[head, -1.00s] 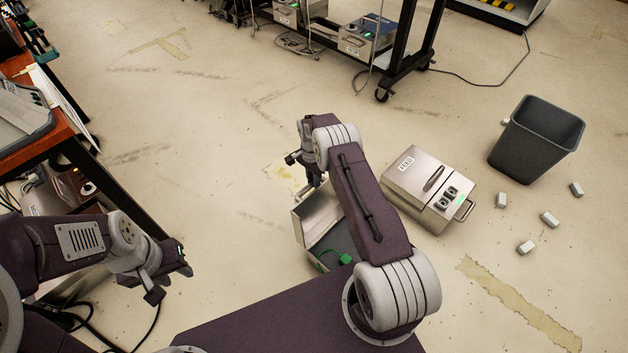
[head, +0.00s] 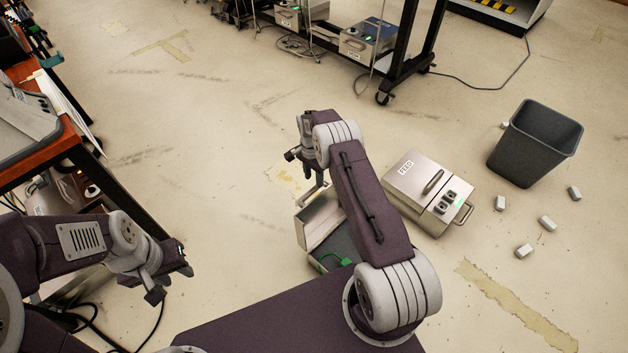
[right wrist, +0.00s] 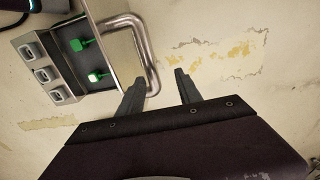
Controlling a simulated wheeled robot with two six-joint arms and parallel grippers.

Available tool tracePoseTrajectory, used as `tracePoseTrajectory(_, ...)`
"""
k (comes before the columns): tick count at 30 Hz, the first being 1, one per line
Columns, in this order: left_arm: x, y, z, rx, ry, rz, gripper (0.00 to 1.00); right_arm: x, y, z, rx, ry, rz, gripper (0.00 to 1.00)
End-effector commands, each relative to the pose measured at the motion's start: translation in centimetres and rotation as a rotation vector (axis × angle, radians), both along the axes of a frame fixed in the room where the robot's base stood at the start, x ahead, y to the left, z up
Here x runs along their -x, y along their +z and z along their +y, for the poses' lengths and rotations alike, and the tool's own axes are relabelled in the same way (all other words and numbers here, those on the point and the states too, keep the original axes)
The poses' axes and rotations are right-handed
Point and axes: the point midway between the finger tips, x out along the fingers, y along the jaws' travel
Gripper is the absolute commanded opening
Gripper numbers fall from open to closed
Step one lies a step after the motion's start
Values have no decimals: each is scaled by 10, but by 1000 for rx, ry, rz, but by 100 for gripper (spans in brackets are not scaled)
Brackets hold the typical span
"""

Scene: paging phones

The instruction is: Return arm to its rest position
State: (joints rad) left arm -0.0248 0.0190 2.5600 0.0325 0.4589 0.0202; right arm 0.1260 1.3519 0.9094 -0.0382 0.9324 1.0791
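My right gripper (head: 306,168) is above the floor at the far left side of an open metal case (head: 318,222). Green plugs (right wrist: 98,76) show at the case. My right arm hides part of the case in the head view. My left gripper (head: 172,280) hangs at the lower left, fingers apart and empty.
A closed metal box (head: 412,178) stands right of my right arm. A dark bin (head: 535,142) and several small grey blocks (head: 547,223) are further right. A workbench (head: 75,145) stands at the left, and a wheeled rack (head: 395,70) at the back. Floor between them is clear.

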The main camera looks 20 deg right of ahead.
Motion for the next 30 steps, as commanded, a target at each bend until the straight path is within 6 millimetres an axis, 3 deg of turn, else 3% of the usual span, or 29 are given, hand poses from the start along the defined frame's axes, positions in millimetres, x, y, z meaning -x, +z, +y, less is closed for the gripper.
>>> tracePoseTrajectory(1, 0, 15, 0, 0, 0, 0, 36, -1, 20, 0, 0, 0, -2, 41)
tracePoseTrajectory(6, 0, 30, 0, 0, 0, 0, 36, -3, 50, 1, 0, 1, -1, 41)
tracePoseTrajectory(23, 0, 29, 0, 0, 0, 0, 36, -5, 55, 4, 1, 6, -6, 41)
tracePoseTrajectory(26, 0, 29, 0, 0, 0, 0, 36, -24, 85, 7, 7, 16, -65, 41)
tracePoseTrajectory(28, 0, 30, 0, 0, 0, 0, 36, -41, 127, 12, 14, 29, -130, 41)
tracePoseTrajectory(30, 0, 30, 0, 0, 0, 0, 36, -39, 176, 23, 15, 48, -169, 41)
